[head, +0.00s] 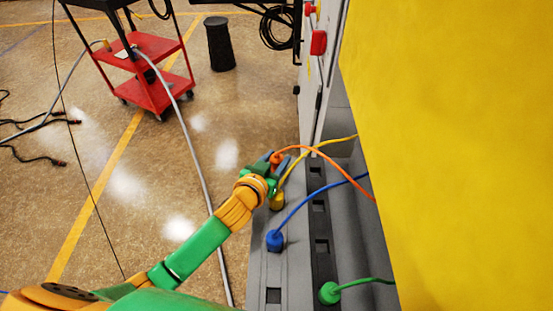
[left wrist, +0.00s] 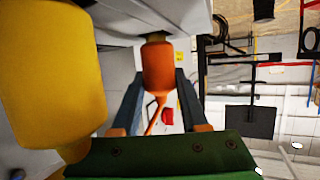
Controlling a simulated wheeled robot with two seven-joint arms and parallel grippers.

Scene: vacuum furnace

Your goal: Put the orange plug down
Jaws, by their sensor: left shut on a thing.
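The orange plug (head: 276,158) is at the tip of my left gripper (head: 272,166), with its orange cable running right toward the yellow panel. In the left wrist view the orange plug (left wrist: 160,65) sits between the two fingers of my left gripper (left wrist: 160,100), which is shut on it. A yellow plug (head: 277,201) stands just below the gripper in the head view and fills the left of the wrist view (left wrist: 50,80). Whether the orange plug touches the grey ledge (head: 270,262) is hard to tell. My right gripper is not in view.
A blue plug (head: 275,240) stands on the ledge, and a green plug (head: 329,293) stands at the dark strip with square sockets (head: 322,246). A large yellow panel (head: 450,130) blocks the right. A red cart (head: 150,80) and dark bin (head: 220,45) stand on the floor.

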